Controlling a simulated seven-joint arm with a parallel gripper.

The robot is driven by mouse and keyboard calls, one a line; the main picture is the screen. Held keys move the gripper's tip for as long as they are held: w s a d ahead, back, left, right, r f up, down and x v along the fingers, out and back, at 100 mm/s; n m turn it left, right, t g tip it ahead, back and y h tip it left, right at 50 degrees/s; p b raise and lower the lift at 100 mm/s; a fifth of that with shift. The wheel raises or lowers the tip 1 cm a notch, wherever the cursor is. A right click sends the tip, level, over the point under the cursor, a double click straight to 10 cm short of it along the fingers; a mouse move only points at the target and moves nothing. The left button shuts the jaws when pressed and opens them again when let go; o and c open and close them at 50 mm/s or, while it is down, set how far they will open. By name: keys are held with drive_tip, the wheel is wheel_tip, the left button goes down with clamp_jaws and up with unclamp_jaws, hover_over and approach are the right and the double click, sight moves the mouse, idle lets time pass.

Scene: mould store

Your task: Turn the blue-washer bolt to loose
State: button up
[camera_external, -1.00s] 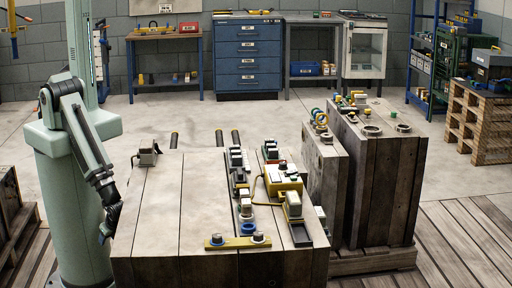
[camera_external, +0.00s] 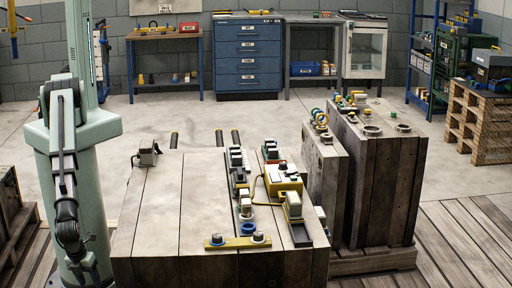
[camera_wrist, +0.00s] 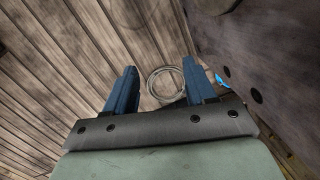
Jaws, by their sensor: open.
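A second dark bolt (camera_external: 258,237) stands at the bar's right end. How far the bolt is turned is too small to tell. My gripper (camera_wrist: 160,86) is open and empty, its two blue fingers apart. It hangs low in front of my column, left of the block and well away from the bolt. The bolt is not recognisable in the wrist view.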

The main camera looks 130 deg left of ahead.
drive_tip(key=w+d+r+m+t, duration=0.2)
drive_tip(key=w+d+r, duration=0.4)
drive_tip(key=d+r, duration=0.4)
drive_tip(key=w+d+r+h, duration=0.1)
drive_tip(key=w+d+r, duration=0.1)
drive_tip(key=w+r, duration=0.45)
wheel_tip(320, 180, up, 24)
drive_tip(key=m+g, duration=0.2)
drive_tip(key=m, duration=1.3)
hover_over(217, 235)
drive_tip(key=shift+h, duration=0.4)
wheel_tip(217, 235, down, 13)
drive_tip(key=shift+f, duration=0.15)
drive_tip(key=shift+c, duration=0.2)
